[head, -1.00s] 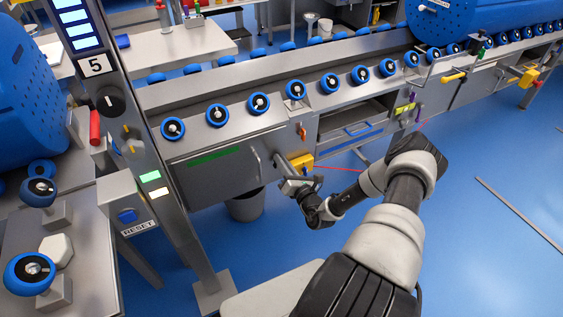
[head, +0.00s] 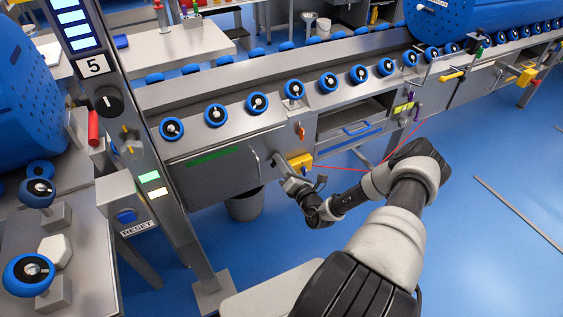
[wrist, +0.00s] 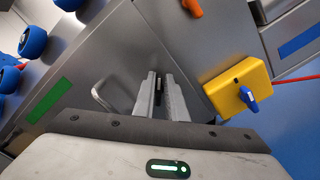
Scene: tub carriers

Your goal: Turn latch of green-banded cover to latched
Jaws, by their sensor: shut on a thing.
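The cover with the green band (head: 213,156) is a grey metal panel (head: 208,178) on the front of the conveyor. The panel and its green band (wrist: 50,102) also fill the left of the wrist view, with a bare loop handle (wrist: 103,97). My gripper (head: 277,160) is at the panel's right edge. In the wrist view my gripper (wrist: 164,80) has its two fingers closed around a small dark piece, apparently the latch (wrist: 158,86). The fingers hide most of it, so I cannot tell its exact angle.
A yellow box (wrist: 238,88) with a blue knob sits close to the right of my fingers; it shows in the head view (head: 300,161) too. An orange lever (wrist: 193,8) is above. A grey bin (head: 245,205) stands below the panel. The blue floor to the right is open.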

